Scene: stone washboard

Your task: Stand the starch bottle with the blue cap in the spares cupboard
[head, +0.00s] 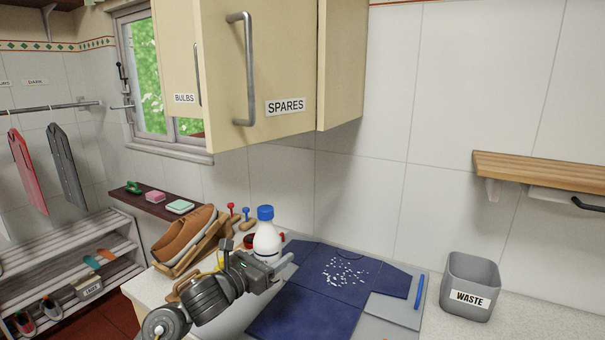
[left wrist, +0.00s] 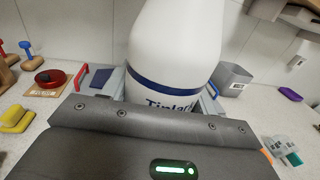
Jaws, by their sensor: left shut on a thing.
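The starch bottle (head: 267,240) is white with a blue cap and stands upright over the counter's left part. My left gripper (head: 278,268) is shut on its lower body. In the left wrist view the bottle (left wrist: 172,50) rises beyond the gripper, with a blue band and part of a label; its cap is out of frame. Its base is hidden, so I cannot tell whether it touches the counter. The spares cupboard door (head: 285,70), labelled SPARES, hangs above; its handle edge appears swung out towards me, and the inside is hidden. My right gripper is not in view.
A brown shoe on a wooden stand (head: 190,240) is left of the bottle. Dark blue cloth (head: 315,310) with white bits lies to the right. A grey WASTE bin (head: 470,285) and a wooden wall shelf (head: 540,170) are farther right. The BULBS cupboard (head: 175,60) adjoins.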

